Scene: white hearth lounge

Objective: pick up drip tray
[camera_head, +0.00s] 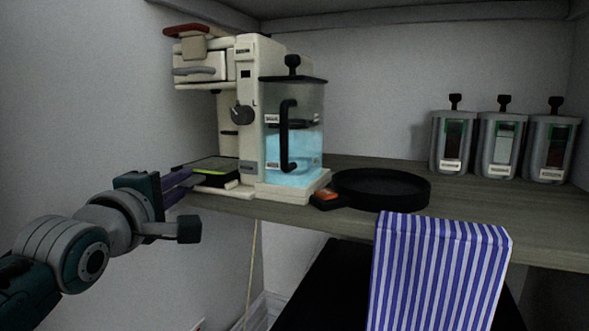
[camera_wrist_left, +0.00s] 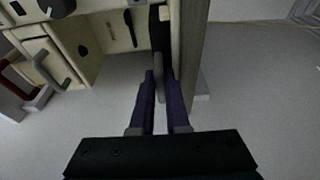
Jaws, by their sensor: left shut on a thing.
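In the left wrist view, the fingers (camera_wrist_left: 159,78) close around a thin grey part, with the dark tray (camera_wrist_left: 160,35) just beyond. The fingers hide part of the tray. I cannot tell whether the tray is clear of the machine. My right gripper is not in view.
A clear tank of blue water (camera_head: 305,150) stands on the machine's right. A round black tray (camera_head: 382,188), a small orange-topped item (camera_head: 326,198) and three canisters (camera_head: 503,145) share the wooden shelf (camera_head: 480,210). A blue-striped cloth (camera_head: 440,265) hangs in front.

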